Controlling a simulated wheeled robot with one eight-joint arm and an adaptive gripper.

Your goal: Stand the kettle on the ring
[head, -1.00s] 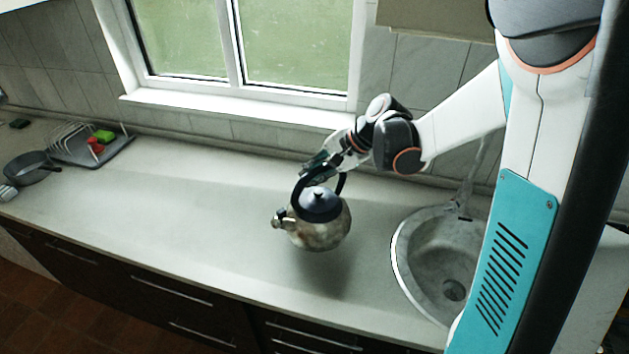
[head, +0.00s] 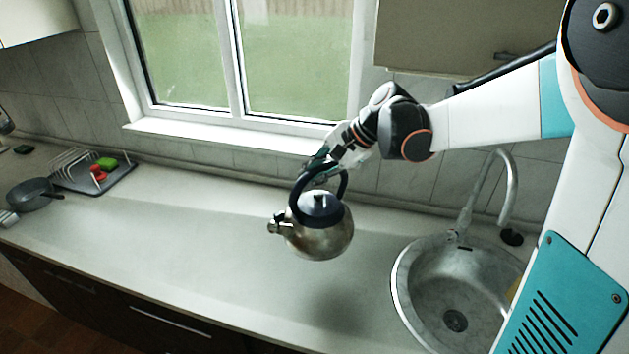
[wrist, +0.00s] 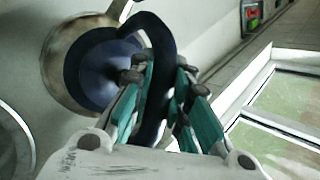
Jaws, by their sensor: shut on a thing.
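The kettle (head: 325,240) is a round, worn metal pot with a dark lid, a short spout to the left and a tall dark arched handle. My gripper (head: 318,172) is shut on the top of that handle and holds the kettle upright in the air, with its shadow on the counter below and to the right. In the wrist view the teal fingers of my gripper (wrist: 160,105) close around the dark handle, and the kettle (wrist: 62,60) hangs beyond them. I cannot make out a ring in either view.
A round metal sink (head: 425,285) with a tap (head: 508,185) is to the right of the kettle. A dish rack (head: 75,165) with red and green items and a dark pan (head: 32,194) stand at the far left. The counter (head: 180,245) between is clear.

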